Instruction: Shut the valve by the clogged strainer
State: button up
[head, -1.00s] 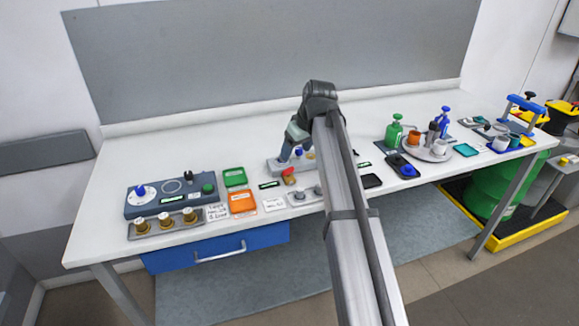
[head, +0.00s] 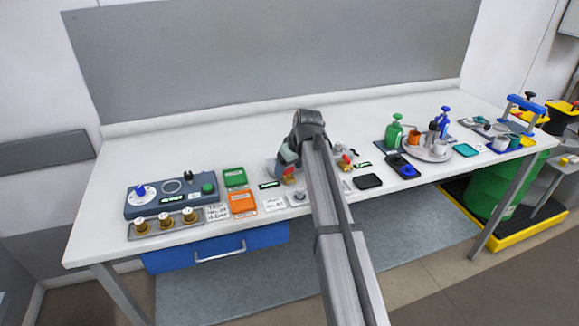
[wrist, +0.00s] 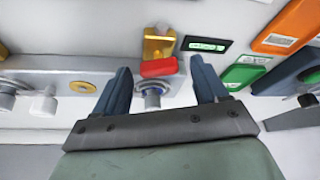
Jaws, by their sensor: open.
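A valve with a red handle (wrist: 158,67) and a yellow body (wrist: 158,44) sits on a grey manifold (wrist: 75,76). In the head view, my gripper (head: 288,157) is just above this valve (head: 289,171). A second red and yellow valve (head: 344,160) stands to its right beyond my arm. I cannot make out which strainer is clogged.
A dark display (wrist: 207,44) lies close to the valve. Green (head: 234,177) and orange (head: 242,202) boxes and a control panel (head: 170,195) are to the left. The back of the table is clear.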

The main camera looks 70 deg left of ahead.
jog(key=c, duration=1.1)
jog(key=shift+o, duration=0.2)
jog(key=shift+s+d+m+t, duration=0.1)
jog(key=shift+m+t, duration=0.6)
jog(key=shift+m, duration=1.3)
jog(key=o, duration=1.1)
jog(key=shift+c, duration=0.2)
jog(key=v, duration=1.3)
jog(key=shift+d+r, duration=0.15)
jog(key=shift+r, duration=0.2)
